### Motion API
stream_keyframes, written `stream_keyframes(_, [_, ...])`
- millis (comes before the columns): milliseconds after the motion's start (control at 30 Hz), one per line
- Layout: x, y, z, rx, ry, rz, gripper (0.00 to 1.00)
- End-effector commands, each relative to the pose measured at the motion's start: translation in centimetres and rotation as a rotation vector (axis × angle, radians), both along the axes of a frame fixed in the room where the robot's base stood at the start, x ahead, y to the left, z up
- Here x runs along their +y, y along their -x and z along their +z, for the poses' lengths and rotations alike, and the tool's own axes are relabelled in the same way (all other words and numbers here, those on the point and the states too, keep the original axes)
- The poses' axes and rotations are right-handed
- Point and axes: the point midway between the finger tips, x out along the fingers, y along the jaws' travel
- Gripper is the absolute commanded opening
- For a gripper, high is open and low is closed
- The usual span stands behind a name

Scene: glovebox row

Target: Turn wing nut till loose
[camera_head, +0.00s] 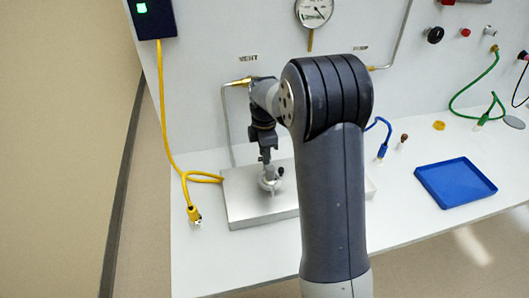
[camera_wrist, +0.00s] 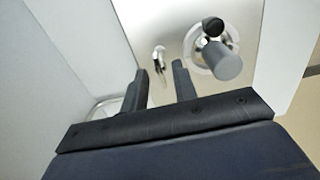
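A pale ring-shaped fitting (camera_head: 268,184) sits on the flat metal plate (camera_head: 240,207), with a dark knob (camera_head: 281,171) beside it. In the wrist view the round fitting (camera_wrist: 196,65) shows right of my fingers, with a grey cylinder (camera_wrist: 222,64) and a black knob (camera_wrist: 212,27) on it. I cannot tell which part is the wing nut. My gripper (camera_wrist: 162,78) has its two fingers apart with nothing visible between them. A small metallic piece (camera_wrist: 158,58) shows beyond the fingertips. In the head view my gripper (camera_head: 267,160) is just above the fitting; contact is unclear.
A yellow cable with a plug (camera_head: 193,213) hangs at the left. A blue tray (camera_head: 456,184) lies on the bench at right. A gauge (camera_head: 314,12) and pipes are on the back panel. Blue and green cables lie right of my arm, which hides part of the plate.

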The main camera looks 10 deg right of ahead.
Motion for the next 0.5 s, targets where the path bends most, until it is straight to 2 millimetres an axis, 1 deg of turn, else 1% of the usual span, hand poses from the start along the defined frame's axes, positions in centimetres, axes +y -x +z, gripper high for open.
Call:
stream_keyframes(133, [0.0,-0.1,2.0,-0.006,0.000,0.000,0.27])
stream_keyframes(400, [0.0,-0.1,7.5,-0.006,0.000,0.000,0.27])
stream_keyframes(500, [0.0,-0.1,9.0,-0.005,0.000,0.000,0.27])
